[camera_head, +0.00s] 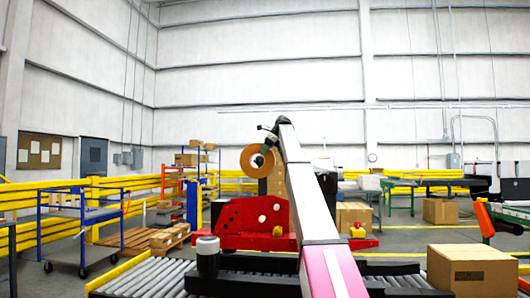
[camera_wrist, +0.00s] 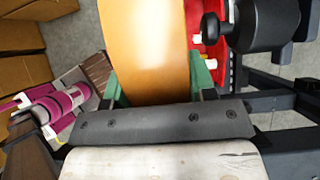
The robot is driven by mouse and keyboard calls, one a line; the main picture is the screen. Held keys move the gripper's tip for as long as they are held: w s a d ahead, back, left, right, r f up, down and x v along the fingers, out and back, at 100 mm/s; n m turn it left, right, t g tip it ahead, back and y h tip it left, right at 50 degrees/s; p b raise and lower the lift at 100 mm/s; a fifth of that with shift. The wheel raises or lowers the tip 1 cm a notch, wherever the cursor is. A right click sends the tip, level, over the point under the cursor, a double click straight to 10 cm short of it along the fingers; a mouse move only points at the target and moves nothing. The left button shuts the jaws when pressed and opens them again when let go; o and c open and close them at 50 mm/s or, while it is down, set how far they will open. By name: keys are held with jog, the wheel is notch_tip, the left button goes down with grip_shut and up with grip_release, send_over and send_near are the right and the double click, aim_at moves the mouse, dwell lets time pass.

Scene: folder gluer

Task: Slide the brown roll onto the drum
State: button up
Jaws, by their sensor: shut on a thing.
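The brown roll (camera_head: 249,156) is a tape-like ring with a core hole, held up at the far end of my arm, above the red machine in the head view. In the wrist view its broad orange-brown outer face (camera_wrist: 150,40) fills the upper middle. My gripper (camera_wrist: 157,85) is shut on it, with a green finger on each side. A black rounded part with a knob (camera_wrist: 212,27) is just right of the roll and may belong to the drum, but I cannot tell. I cannot make out the drum surely in either view, nor whether the roll touches it.
The red machine body (camera_head: 240,222) with pale knobs stands below the roll; red also shows beside it (camera_wrist: 212,70). A roller conveyor (camera_head: 140,278) is in front. A carton (camera_head: 472,268) sits at right, and a blue cart (camera_head: 80,215) stands left.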

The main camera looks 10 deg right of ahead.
jog(key=shift+w+d+r, duration=0.1)
jog(key=shift+w+d, duration=0.05)
jog(key=shift+w, duration=0.3)
jog(key=shift+w+d, duration=0.2)
jog(key=shift+w, duration=0.5)
jog(key=shift+w+d, duration=0.2)
jog(key=shift+w, duration=0.3)
dwell(0.8)
